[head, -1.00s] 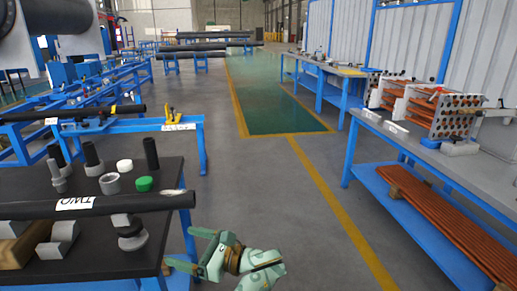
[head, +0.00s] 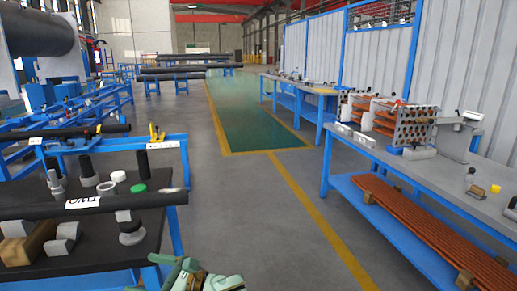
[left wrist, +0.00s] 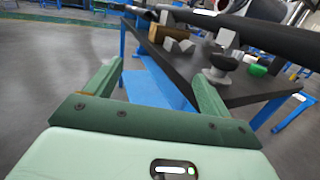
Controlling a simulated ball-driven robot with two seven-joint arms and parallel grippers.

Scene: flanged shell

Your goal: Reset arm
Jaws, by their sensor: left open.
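My left gripper (head: 183,274) shows at the bottom edge of the head view, partly cut off, beside the near corner of the dark-topped table (head: 95,243). In the left wrist view, the two green fingers of this gripper (left wrist: 157,82) stand wide apart with nothing between them. The table (left wrist: 262,88) is beyond the fingers there. My right gripper is in neither view.
A black pipe (head: 130,200) with a white label lies across the table, among grey fittings and a green cap (head: 138,188). A blue-framed bench (head: 440,168) with a tube-bundle unit (head: 400,122) stands at the right. The grey floor (head: 255,220) between is clear.

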